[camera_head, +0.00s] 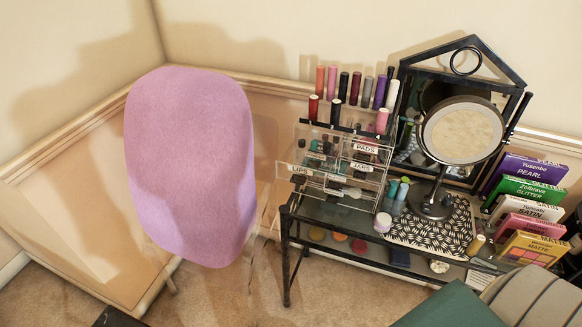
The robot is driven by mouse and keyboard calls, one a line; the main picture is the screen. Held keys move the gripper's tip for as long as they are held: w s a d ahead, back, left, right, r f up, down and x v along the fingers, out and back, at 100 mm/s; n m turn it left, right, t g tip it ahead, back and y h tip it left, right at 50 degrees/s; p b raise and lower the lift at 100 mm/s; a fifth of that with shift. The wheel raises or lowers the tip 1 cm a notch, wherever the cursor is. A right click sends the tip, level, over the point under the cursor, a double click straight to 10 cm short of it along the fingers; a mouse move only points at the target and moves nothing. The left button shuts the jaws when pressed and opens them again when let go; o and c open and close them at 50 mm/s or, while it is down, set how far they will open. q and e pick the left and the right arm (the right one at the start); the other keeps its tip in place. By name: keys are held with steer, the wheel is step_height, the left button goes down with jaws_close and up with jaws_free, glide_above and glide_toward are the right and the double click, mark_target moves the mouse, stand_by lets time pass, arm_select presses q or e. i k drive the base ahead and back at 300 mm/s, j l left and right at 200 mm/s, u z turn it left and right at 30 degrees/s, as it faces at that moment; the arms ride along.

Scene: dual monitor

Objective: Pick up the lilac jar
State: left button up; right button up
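A small lilac jar (383,222) with a pale lid stands on the dark glass top of the vanity table (330,215). It is in front of the clear acrylic organizer (335,165), near the left edge of a black-and-white patterned mat (430,233). A few small teal bottles (399,199) stand just behind it to the right. The jar looks upright, and nothing covers its front. Neither of my grippers is in view.
A round mirror (462,131) on a dark stand is right of the jar. Several colored palette boxes (525,195) line the right side. Bare tabletop lies left of the jar.

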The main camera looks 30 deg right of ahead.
mark_target(382, 224)
steer(key=z, duration=1.65)
steer(key=i+l+u, duration=0.1)
steer(key=l+u, duration=0.3)
steer(key=l, duration=0.7)
